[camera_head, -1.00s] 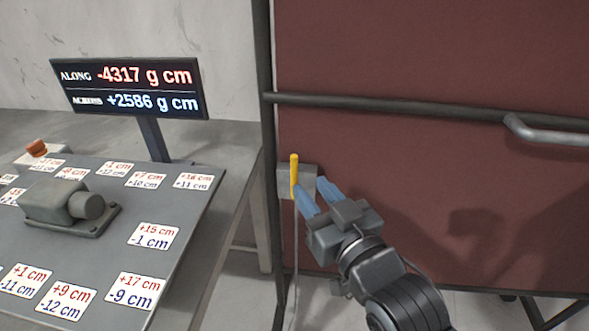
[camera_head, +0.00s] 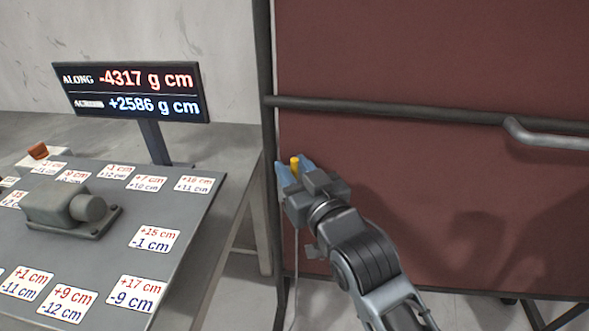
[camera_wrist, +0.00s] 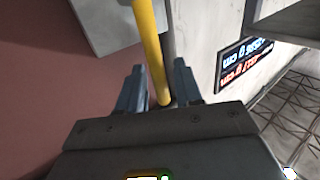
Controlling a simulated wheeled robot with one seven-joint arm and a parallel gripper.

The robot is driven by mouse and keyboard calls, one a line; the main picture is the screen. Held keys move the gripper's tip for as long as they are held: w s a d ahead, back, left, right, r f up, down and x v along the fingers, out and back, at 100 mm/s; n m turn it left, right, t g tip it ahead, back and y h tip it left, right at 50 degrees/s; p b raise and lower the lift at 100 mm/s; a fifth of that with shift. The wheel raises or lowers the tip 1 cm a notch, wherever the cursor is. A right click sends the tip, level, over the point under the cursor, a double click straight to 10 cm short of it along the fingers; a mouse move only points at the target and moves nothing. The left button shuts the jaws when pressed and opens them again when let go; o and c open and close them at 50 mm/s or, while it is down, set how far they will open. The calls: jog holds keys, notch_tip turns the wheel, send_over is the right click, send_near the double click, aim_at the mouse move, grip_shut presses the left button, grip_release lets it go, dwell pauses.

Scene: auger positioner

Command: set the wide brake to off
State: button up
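A yellow lever (camera_head: 295,162) stands out from a grey box at the left edge of the dark red panel; I see no label on it. The lever also shows in the wrist view (camera_wrist: 153,50), with the grey box (camera_wrist: 105,22) at its upper left. My gripper (camera_head: 293,172) is at the lever, its blue fingers on either side of it. In the wrist view my gripper (camera_wrist: 158,88) is open, with gaps between the lever and both fingers. My gripper hides most of the box and the lever's lower part in the head view.
A grey table with number cards and a dark motor-like block (camera_head: 62,203) is left of the panel (camera_head: 420,180). A display (camera_head: 130,92) stands behind. A horizontal rail (camera_head: 400,113) crosses the panel above my gripper.

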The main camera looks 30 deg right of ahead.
grip_shut()
dwell(0.5)
